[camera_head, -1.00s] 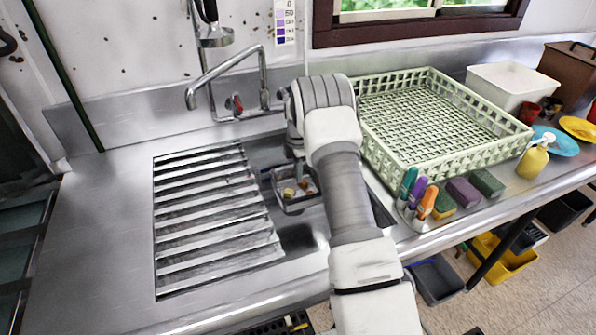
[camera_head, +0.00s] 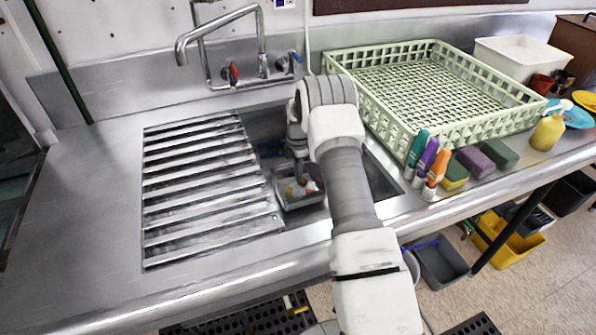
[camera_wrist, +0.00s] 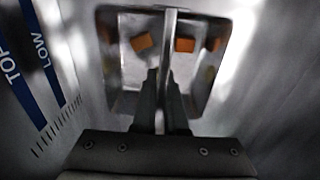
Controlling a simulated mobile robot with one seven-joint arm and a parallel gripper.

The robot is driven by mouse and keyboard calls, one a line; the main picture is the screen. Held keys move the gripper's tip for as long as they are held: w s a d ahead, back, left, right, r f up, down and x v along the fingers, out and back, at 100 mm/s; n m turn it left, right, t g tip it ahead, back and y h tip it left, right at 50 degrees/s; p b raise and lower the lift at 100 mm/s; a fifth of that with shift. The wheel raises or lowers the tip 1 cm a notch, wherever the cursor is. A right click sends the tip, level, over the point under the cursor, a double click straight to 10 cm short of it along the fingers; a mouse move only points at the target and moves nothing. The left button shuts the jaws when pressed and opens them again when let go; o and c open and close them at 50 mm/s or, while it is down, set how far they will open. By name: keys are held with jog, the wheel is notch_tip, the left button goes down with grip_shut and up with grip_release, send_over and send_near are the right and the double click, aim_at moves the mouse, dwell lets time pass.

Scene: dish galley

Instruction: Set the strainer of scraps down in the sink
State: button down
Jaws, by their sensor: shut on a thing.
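The strainer of scraps (camera_head: 301,202) is a small square metal basket with orange and yellowish bits inside. It hangs below my gripper (camera_head: 299,178) within the opening of the sink (camera_head: 262,122), beside the slatted rack. In the wrist view my gripper (camera_wrist: 163,80) is shut on the strainer's thin upright handle bar (camera_wrist: 170,35), with the basket (camera_wrist: 128,102) and orange scraps below. My arm hides part of the sink on the right. I cannot tell whether the basket touches the sink floor.
A slatted metal rack (camera_head: 200,185) covers the sink's left part. The faucet (camera_head: 235,72) stands behind. A green dish crate (camera_head: 468,128) is on the right, with markers (camera_head: 430,165), sponges (camera_head: 475,162) and a yellow bottle (camera_head: 547,132) in front. The left counter (camera_head: 90,200) is clear.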

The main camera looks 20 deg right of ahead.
jog(key=shift+f, duration=0.35)
jog(key=c, duration=0.9)
grip_release()
jog(key=s+a+r+m+t+p, duration=0.1)
jog(key=s+a+r+m+p, duration=0.1)
jog(key=r, duration=1.3)
jog(key=s+a+r+m+p, duration=0.2)
jog(key=s+r, duration=0.1)
jog(key=r, duration=1.3)
jog(key=s+a+r+m+t+p, duration=0.2)
jog(key=s+a+r+m, duration=0.15)
jog(key=s+r, duration=0.55)
jog(key=s+a+r+m+t+p, duration=0.1)
jog(key=s+a+r+m+p, duration=0.2)
jog(key=s+r+m, duration=0.55)
jog(key=s, duration=0.5)
jog(key=s+a+f+m+t+p, duration=0.1)
jog(key=s, duration=0.4)
jog(key=s+a+m, duration=0.1)
jog(key=s, duration=0.4)
jog(key=shift+s+a+f+t+p, duration=0.2)
jog(key=shift+s+f+t+p, duration=0.1)
jog(key=shift+p, duration=0.1)
